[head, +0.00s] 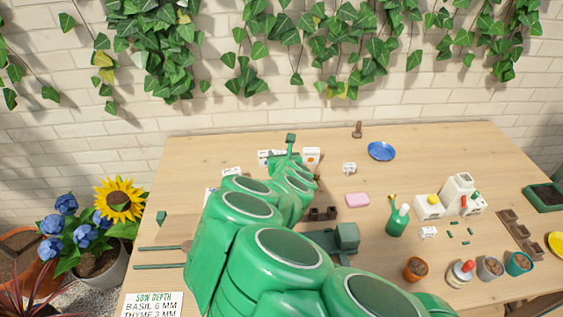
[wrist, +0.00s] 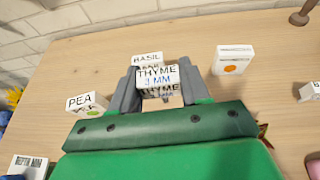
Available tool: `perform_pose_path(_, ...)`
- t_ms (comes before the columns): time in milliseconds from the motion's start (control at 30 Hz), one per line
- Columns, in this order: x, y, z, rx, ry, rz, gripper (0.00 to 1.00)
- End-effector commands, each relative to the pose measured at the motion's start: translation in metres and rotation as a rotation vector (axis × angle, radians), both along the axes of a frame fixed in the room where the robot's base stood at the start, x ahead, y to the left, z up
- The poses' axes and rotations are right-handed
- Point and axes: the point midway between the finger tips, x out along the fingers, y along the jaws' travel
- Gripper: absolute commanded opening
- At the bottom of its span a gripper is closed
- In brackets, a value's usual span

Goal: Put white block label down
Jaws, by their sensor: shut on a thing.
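My gripper (wrist: 158,85) is shut on a white block label (wrist: 157,74) with "THYME" and "3 MM" printed on it. The block sits between the two grey fingers. Behind it stands another white block marked "BASIL" (wrist: 147,59), partly hidden by the held one. I cannot tell whether the held block touches the table. In the head view my gripper is at the far end of my green arm, near the back of the table, and the held block is hard to make out there.
A white block marked "PEA" (wrist: 86,103) stands to the left. A white box with an orange mark (wrist: 232,60) stands to the right. The back-left wooden tabletop (head: 195,150) is clear.

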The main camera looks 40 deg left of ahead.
Motion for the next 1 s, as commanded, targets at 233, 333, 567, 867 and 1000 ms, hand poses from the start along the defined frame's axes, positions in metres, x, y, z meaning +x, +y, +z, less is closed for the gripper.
perform_pose_path(233, 0.0, 0.0, 0.007, 0.0, 0.0, 0.0, 0.18)
perform_pose_path(333, 0.0, 0.0, 0.012, 0.0, -0.001, 0.0, 0.18)
perform_pose_path(567, 0.0, 0.0, 0.051, 0.002, -0.004, 0.0, 0.18)
perform_pose_path(867, 0.001, -0.001, 0.123, 0.003, -0.003, -0.002, 0.18)
perform_pose_path(1000, 0.0, 0.0, 0.165, 0.005, -0.003, 0.0, 0.18)
